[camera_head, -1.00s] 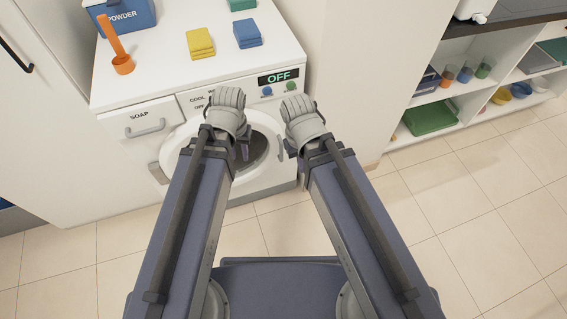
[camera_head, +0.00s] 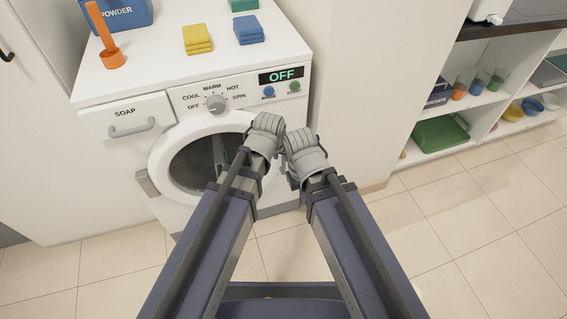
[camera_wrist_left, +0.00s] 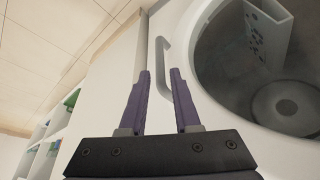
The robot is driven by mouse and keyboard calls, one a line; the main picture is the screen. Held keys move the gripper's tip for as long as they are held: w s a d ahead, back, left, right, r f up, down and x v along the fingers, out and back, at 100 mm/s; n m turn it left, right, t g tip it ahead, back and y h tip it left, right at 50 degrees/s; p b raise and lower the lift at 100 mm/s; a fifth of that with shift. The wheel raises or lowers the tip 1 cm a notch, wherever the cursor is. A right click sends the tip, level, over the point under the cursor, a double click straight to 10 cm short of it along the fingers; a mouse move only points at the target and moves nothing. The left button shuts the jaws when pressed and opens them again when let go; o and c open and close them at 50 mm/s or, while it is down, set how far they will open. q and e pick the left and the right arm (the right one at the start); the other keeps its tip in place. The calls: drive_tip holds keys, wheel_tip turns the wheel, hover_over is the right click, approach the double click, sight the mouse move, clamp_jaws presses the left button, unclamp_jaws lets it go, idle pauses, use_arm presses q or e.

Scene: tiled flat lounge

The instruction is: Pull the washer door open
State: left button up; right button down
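The white washer (camera_head: 125,155) has a round front door (camera_head: 165,148) with dark glass, which looks shut. In the left wrist view the door (camera_wrist_left: 228,92) fills the right side, with its pale bar handle (camera_wrist_left: 163,62) at the rim. My left gripper (camera_head: 262,148) is in front of the door's right edge. In the left wrist view its two purple fingers (camera_wrist_left: 160,72) are apart, and the handle appears between them. I cannot tell whether they touch it. My right gripper (camera_head: 303,165) is close beside the left one, its fingers hidden. The handle is hidden in the head view.
The washer top holds a blue powder box (camera_head: 124,14), an orange scoop (camera_head: 111,57) and folded yellow (camera_head: 197,39) and blue cloths (camera_head: 248,30). A soap drawer (camera_head: 128,117) is above left of the door. Open shelves (camera_head: 492,100) stand right. Tiled floor (camera_head: 450,215) is clear.

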sight(283, 161)
use_arm(q)
drive_tip(key=shift+b+x, duration=3.6)
drive_tip(key=shift+x, duration=0.35)
drive_tip(key=shift+s, duration=0.1)
clamp_jaws()
